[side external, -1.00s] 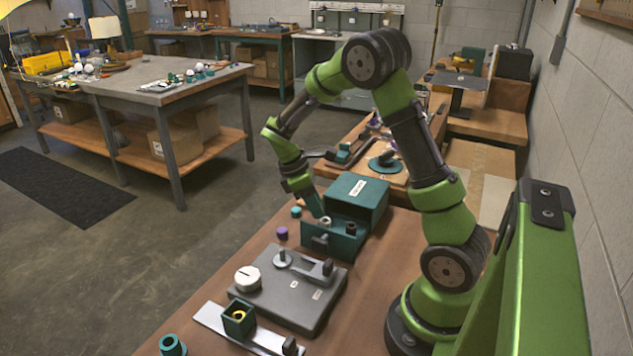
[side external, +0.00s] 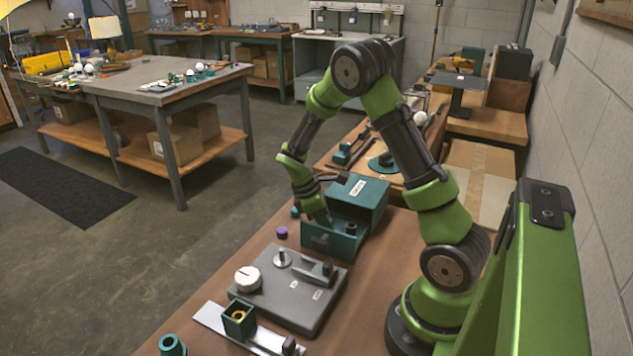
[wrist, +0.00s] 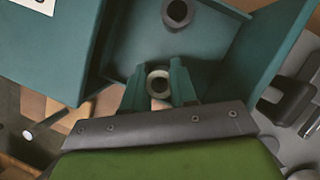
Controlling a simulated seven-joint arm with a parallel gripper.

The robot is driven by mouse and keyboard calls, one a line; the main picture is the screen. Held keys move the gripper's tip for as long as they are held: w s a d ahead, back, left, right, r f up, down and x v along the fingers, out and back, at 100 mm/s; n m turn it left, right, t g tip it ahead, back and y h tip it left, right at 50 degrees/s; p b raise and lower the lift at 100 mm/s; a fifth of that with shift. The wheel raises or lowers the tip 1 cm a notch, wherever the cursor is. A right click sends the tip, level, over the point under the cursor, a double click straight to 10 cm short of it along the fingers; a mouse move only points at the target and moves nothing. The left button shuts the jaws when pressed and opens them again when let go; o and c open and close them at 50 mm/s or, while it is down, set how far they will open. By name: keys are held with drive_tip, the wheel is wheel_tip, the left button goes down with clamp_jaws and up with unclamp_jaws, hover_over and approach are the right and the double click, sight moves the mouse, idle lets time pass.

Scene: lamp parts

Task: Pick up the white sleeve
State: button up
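The white sleeve (wrist: 158,77) is a small pale ring with a dark hole, seen from above in the wrist view. It is inside the open drawer (side external: 320,240) of a teal box. My gripper (wrist: 159,84) is down in the drawer, with one teal finger on each side of the sleeve. The fingers look very near it, but I cannot tell whether they press on it. In the side view my gripper (side external: 324,222) hides the sleeve.
A dark sleeve (wrist: 178,13) stands in the same drawer; it also shows in the side view (side external: 351,229). Drawer walls surround my fingers. The teal box (side external: 357,196) rises behind. A grey base plate (side external: 290,290) lies in front, and a purple part (side external: 281,232) stands at the left.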

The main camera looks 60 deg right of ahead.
clamp_jaws()
wheel_tip(320, 180, up, 9)
drive_tip(key=w+d+r+n, duration=0.1)
drive_tip(key=w+d, duration=0.2)
drive_tip(key=w+d+r+n+t+h, duration=0.1)
drive_tip(key=w+d+n, duration=0.1)
drive_tip(key=w+d, duration=0.1)
drive_tip(key=w+d+r+n, duration=0.1)
drive_tip(key=w+d+n, duration=0.1)
drive_tip(key=w+d, duration=0.2)
drive_tip(key=shift+d+r+t, duration=0.25)
drive_tip(key=shift+d+t, duration=0.05)
drive_tip(key=shift+d, duration=0.15)
drive_tip(key=shift+f+n, duration=0.2)
drive_tip(key=shift+n, duration=0.3)
drive_tip(key=shift+f, duration=2.3)
